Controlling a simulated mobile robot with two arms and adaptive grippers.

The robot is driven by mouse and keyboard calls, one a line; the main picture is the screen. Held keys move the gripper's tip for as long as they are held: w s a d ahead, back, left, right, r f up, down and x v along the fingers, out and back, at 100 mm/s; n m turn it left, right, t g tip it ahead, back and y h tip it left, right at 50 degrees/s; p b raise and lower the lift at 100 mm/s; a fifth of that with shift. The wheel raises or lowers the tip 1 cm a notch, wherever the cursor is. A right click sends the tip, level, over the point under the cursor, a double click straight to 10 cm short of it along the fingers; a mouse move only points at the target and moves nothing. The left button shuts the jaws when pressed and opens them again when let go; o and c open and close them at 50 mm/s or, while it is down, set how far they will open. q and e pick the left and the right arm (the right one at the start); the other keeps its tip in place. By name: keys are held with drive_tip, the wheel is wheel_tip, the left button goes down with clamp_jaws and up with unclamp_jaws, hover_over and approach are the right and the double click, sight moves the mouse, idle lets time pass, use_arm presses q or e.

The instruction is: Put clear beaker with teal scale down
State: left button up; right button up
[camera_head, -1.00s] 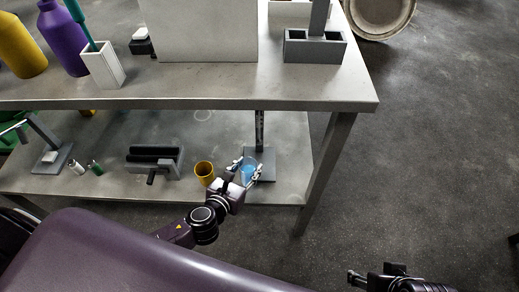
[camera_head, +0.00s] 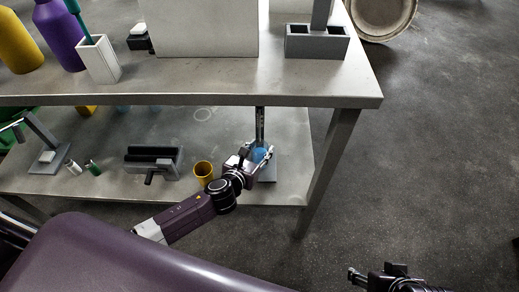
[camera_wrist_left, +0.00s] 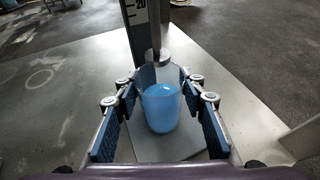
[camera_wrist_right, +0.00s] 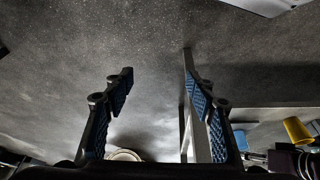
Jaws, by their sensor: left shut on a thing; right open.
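The clear beaker (camera_wrist_left: 160,108) holds something blue and shows upright between my left gripper's fingers in the left wrist view. No scale marks are readable on it. It also shows in the head view (camera_head: 260,154), partly hidden by my left gripper (camera_head: 263,158), which is shut on it. The beaker is in front of the disperser column (camera_head: 260,122) and over its grey base plate (camera_wrist_left: 180,149). A shaft with a round grey end (camera_wrist_left: 154,57) hangs just behind or above its rim. I cannot tell whether the beaker touches the plate. My right gripper (camera_wrist_right: 158,78) is open and empty over the floor.
A dark grey device (camera_head: 153,162) and small vials (camera_head: 93,167) are farther left. The upper tabletop (camera_head: 200,85) overhangs the shelf, with a table leg (camera_head: 325,172) at the right.

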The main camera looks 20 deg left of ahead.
use_arm(q)
drive_tip(key=shift+f, duration=0.1)
use_arm(e)
drive_tip(key=shift+w, duration=0.2)
use_arm(q)
drive_tip(key=o, duration=1.3)
use_arm(e)
drive_tip(key=shift+w, duration=0.1)
